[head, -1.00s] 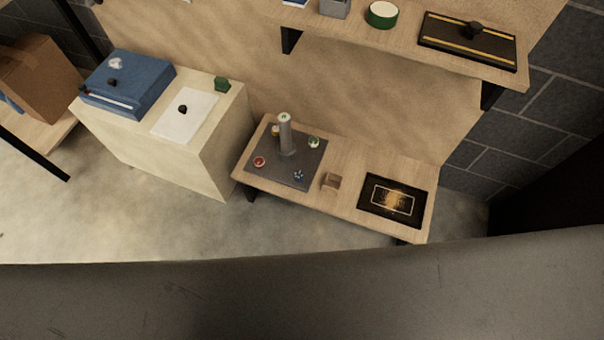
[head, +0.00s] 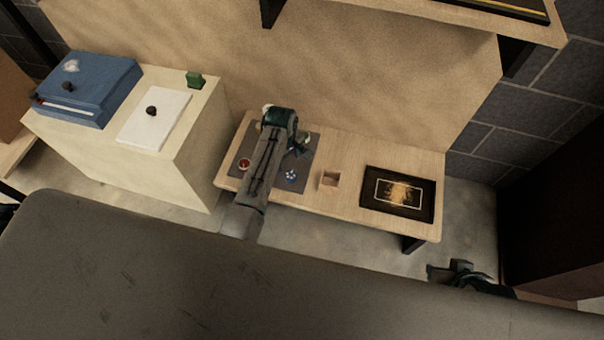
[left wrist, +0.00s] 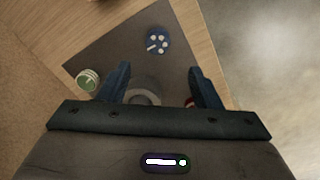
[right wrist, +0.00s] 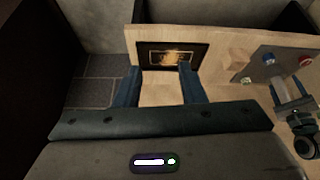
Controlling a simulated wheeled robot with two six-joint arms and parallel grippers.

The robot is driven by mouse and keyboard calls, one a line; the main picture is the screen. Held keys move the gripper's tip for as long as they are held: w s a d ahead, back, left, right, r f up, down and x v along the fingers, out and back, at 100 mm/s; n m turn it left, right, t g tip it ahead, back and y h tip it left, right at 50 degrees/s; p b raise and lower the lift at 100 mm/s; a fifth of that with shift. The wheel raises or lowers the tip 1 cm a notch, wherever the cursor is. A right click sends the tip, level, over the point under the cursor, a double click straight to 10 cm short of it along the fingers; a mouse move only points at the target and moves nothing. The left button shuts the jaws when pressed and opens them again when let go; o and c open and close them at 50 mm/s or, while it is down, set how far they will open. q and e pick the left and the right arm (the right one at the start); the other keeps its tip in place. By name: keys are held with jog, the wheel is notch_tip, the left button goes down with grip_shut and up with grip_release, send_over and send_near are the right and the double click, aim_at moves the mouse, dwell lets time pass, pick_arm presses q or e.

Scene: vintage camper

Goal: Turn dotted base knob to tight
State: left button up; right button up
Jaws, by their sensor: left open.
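The dotted knob (head: 291,176) is blue with white dots and sits near the front edge of a dark grey plate (head: 269,186) on the low wooden table. It also shows in the left wrist view (left wrist: 158,41), ahead of the fingertips. My left gripper (left wrist: 158,68) is open above the plate, apart from the dotted knob. A grey post (left wrist: 145,92) shows between its fingers; in the head view my arm hides it. My right gripper (right wrist: 160,68) is open and empty.
A small wooden block (head: 330,180) and a black framed picture (head: 398,193) lie on the table right of the plate. A cream cabinet (head: 190,165) with a blue case (head: 90,88) stands left. A shelf (head: 480,22) overhangs at upper right.

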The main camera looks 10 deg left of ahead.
aim_at(291, 175)
pick_arm(q)
jog(key=f+b, duration=0.1)
jog(key=f, duration=0.5)
jog(key=f+b, duration=0.1)
jog(key=f, duration=0.2)
jog(key=shift+w+d+f+b, duration=0.25)
jog(key=shift+w+b, duration=0.05)
jog(key=shift+b, duration=0.05)
jog(key=shift+f, duration=0.5)
pick_arm(e)
jog(key=w+a+f+t, duration=0.1)
jog(key=a+f+t+y, duration=0.1)
jog(key=shift+w+a+m+t, duration=0.15)
jog(key=shift+w+m+t, duration=0.15)
jog(key=shift+w+t, duration=0.1)
pick_arm(q)
jog(key=c, duration=1)
pick_arm(e)
jog(key=shift+r, duration=0.1)
